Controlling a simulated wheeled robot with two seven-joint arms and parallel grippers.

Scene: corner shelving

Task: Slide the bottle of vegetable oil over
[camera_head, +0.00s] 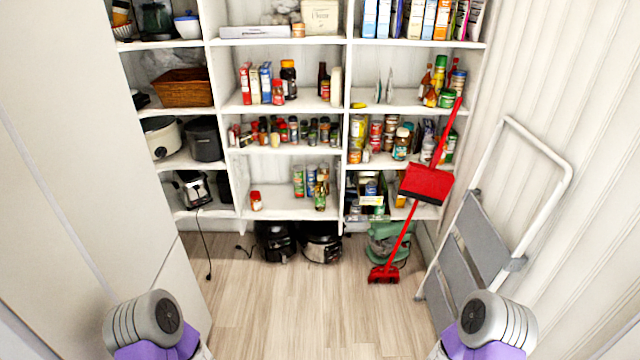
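Several bottles stand on the shelves, and labels are too small to read, so I cannot tell which is the vegetable oil. A tall bottle with a green top (439,70) stands among others on the upper right shelf. A small bottle with a green and yellow look (320,196) stands near the front edge of the lower middle shelf. A dark bottle (288,80) stands on the upper middle shelf. Only links of my two arms show at the bottom left and right. Both grippers are out of view.
A red broom and dustpan (425,183) lean before the right shelves. A folded step ladder (470,245) leans on the right wall. Black cookers (278,241) and a green mixer (388,241) sit below the shelves. The wooden floor (300,310) in front is clear.

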